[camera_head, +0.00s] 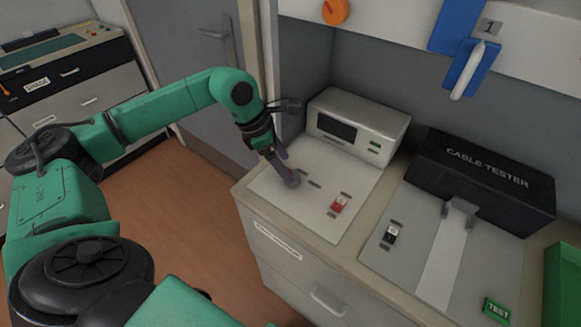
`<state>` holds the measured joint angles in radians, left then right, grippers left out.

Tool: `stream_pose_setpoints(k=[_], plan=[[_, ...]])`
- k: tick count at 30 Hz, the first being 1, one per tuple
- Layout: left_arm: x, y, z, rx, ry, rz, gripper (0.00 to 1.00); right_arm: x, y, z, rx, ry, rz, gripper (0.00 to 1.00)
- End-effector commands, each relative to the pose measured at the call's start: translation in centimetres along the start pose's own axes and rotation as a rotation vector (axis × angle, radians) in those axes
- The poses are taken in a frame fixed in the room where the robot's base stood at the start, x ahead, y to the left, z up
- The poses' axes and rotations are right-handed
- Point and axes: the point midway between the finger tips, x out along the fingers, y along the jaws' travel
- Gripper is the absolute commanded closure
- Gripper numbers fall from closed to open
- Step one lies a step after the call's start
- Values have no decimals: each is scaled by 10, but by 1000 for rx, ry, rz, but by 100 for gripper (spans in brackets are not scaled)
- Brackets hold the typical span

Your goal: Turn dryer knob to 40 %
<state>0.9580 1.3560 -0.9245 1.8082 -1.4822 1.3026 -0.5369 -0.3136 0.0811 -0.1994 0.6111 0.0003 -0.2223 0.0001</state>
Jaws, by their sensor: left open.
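No label reading "dryer" can be made out. An orange round knob (335,11) with a small red mark sits on the white upper panel at the top edge. My left gripper (287,178) is open, low over the left part of the pale counter plate (315,208), left of a red switch (338,204). I cannot tell whether its fingers touch the plate or surround something there; any small part under them is hidden. Behind it stands a white box with a dark display (337,127). My right gripper is not in view.
A black cable tester (485,178) stands on the right counter, with a black switch (391,233) and a green test button (496,309) before it. A blue bracket with a white handle (474,70) hangs above. A grey door (195,75) and drawer cabinet (75,82) are at left.

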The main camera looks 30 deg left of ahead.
Motion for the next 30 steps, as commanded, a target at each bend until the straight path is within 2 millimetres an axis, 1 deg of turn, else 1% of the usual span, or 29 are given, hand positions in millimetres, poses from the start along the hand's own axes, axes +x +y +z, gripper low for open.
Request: stream_pose_setpoints(k=[1,3,6,9,14,15,16,17,18,20,21,30], plan=[[9,-1,1,0,0,-4,19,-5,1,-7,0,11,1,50],[22,-1,1,-1,0,-3,19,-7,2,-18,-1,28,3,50],[35,0,0,-1,0,-1,19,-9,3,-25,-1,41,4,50],[40,0,0,-1,-1,1,19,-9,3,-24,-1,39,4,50],[40,0,0,-1,-1,1,19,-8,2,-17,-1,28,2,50],[40,0,0,-1,-1,1,22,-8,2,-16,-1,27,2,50],[40,0,0,-1,-1,1,34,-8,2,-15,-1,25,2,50],[40,0,0,-1,-1,1,45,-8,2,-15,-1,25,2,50],[40,0,0,-1,-1,1,61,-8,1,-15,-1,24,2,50],[40,0,0,-1,-1,1,84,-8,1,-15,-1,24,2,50],[40,0,0,-1,-1,1,99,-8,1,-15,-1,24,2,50],[40,1,0,21,0,-8,100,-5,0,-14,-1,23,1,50]])
